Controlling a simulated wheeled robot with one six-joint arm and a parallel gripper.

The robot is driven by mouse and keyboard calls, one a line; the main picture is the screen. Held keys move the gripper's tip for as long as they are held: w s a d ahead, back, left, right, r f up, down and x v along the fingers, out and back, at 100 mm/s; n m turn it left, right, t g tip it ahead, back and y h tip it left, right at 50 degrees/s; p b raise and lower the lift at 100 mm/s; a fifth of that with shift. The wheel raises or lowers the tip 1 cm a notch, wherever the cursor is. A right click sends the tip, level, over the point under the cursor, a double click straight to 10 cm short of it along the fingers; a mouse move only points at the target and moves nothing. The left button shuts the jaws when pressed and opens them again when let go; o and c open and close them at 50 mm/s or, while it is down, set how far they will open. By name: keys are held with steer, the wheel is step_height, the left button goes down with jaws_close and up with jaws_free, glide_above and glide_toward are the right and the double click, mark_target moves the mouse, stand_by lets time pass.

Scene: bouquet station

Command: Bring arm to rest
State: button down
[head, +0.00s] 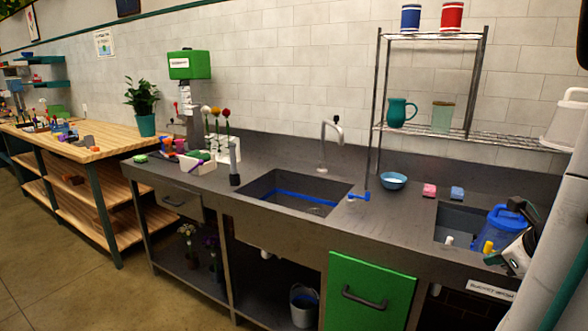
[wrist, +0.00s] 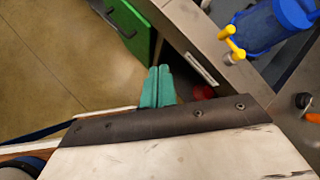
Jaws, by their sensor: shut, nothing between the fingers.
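My gripper (wrist: 157,88) shows in the wrist view as two teal fingers pressed together, with nothing between them. In the head view, a white link of my arm runs up the right edge.
The blue jug (head: 502,228) stands at the right-hand basin, close to my arm. The green door (head: 368,305) is below the counter. A wire shelf (head: 430,132) holds cups and mugs. Floor at left is clear.

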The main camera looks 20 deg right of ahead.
steer(key=a+r+n+g, duration=0.2)
steer(key=a+n, duration=0.9)
steer(key=a, duration=0.1)
steer(key=s+a+r+n+g+y, duration=0.1)
steer(key=a+r+n+g, duration=0.1)
steer(key=a+n, duration=1)
steer(key=a+r+n+g+y, duration=0.1)
steer(key=a+r+n, duration=0.3)
steer(key=a+n, duration=0.7)
steer(key=shift+s+a+r+n+g, duration=0.2)
steer(key=shift+s+a+n+g, duration=0.2)
steer(key=shift+g, duration=0.4)
